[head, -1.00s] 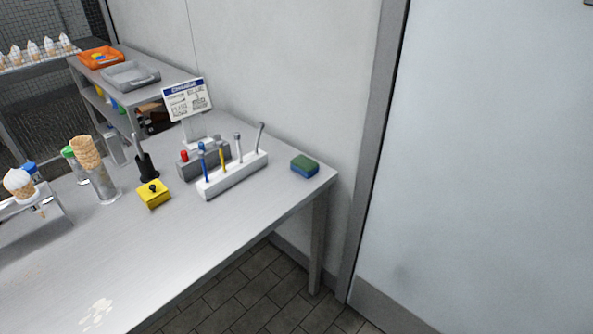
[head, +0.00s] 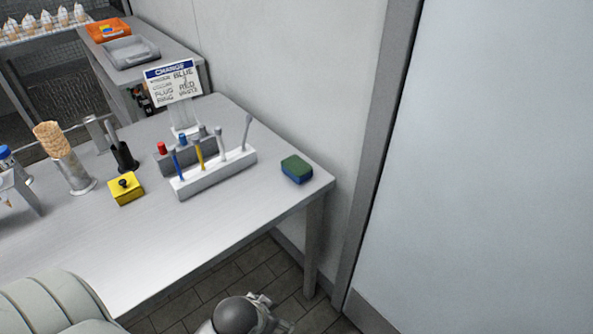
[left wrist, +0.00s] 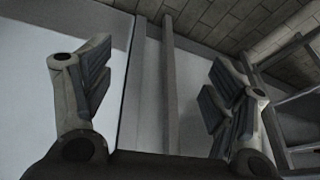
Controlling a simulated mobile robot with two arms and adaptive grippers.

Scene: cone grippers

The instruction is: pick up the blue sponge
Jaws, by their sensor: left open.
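The blue sponge (head: 297,170) lies near the right end of the steel table (head: 200,235). Its top face is green and its sides are blue. Nothing covers it. My left gripper (left wrist: 158,95) shows in the left wrist view with its two padded fingers wide apart and nothing between them. The sponge is not in that view. In the head view, parts of my arm show at the bottom edge, below the table's front edge and well apart from the sponge. My right gripper is not in view.
Left of the sponge stand a white holder (head: 215,176) with upright tools, a change sign (head: 173,84) and a yellow box (head: 125,189). A wall is behind the sponge, a pale door (head: 490,170) to the right. The table front is clear.

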